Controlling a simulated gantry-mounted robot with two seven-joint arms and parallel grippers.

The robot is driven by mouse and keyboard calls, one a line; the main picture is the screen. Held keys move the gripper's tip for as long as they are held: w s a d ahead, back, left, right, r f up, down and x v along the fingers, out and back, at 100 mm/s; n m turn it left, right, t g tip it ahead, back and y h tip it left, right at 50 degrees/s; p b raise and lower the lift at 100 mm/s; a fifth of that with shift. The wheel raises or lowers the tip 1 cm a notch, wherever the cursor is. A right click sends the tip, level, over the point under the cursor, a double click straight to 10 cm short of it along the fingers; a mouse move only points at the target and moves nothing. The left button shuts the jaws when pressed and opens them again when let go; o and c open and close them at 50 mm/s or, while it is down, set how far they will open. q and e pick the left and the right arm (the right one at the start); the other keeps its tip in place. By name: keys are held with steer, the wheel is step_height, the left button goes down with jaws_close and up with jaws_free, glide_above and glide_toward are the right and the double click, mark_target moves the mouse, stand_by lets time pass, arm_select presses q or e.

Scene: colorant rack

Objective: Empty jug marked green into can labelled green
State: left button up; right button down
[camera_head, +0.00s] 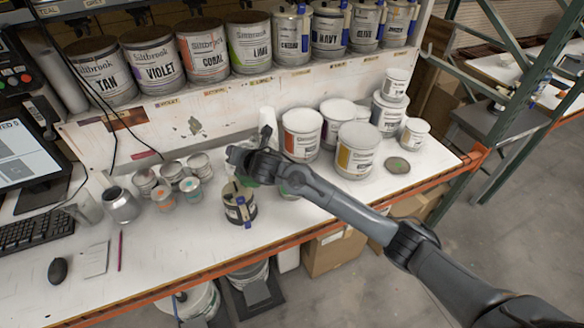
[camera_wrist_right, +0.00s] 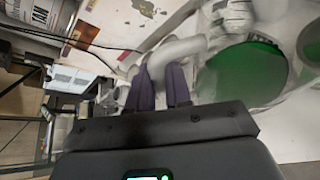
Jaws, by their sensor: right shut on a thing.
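My right gripper (camera_head: 252,162) reaches in from the right over the bench. In the right wrist view my right gripper (camera_wrist_right: 162,88) has its two dark fingers on the white handle of a jug (camera_wrist_right: 182,46). A large round green surface (camera_wrist_right: 240,72) shows beside the handle; I cannot tell if it is the jug's contents. In the head view the jug is mostly hidden by my gripper. A can (camera_head: 240,204) with a dark label and blue clips stands just below the gripper. Its label is too small to read. My left gripper is not in view.
Several small tins (camera_head: 168,190) and a metal cup (camera_head: 121,204) stand left of the can. Several white-lidded paint cans (camera_head: 302,134) stand to the right. A grey lid with a green spot (camera_head: 397,165) lies near the right end. Labelled cans (camera_head: 152,60) line the shelf.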

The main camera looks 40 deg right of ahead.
mark_target(250, 142)
steer(key=shift+d+r+m+y+p, duration=0.5)
steer(key=shift+d+r+m+p, duration=0.15)
steer(key=shift+p, duration=0.1)
steer(key=shift+d, duration=0.3)
steer(key=shift+s+d+r+m+y+p, duration=0.1)
steer(key=shift+d+m+y+p, duration=0.2)
steer(key=shift+m+p, duration=0.1)
steer(key=shift+d+r, duration=0.1)
steer(key=shift+d, duration=0.05)
stand_by(0.5)
steer(key=shift+d+r+m+p, duration=0.1)
steer(key=shift+d+m+p, duration=0.1)
steer(key=shift+m+p, duration=0.1)
steer(key=shift+d+r+m+t+y, duration=0.1)
steer(key=shift+d+m+t+y, duration=0.2)
steer(key=shift+d+y, duration=0.1)
stand_by(0.9)
steer(key=shift+d+p, duration=0.25)
steer(key=shift+p, duration=0.1)
steer(key=shift+d+m, duration=0.2)
steer(key=shift+m, duration=0.05)
stand_by(0.6)
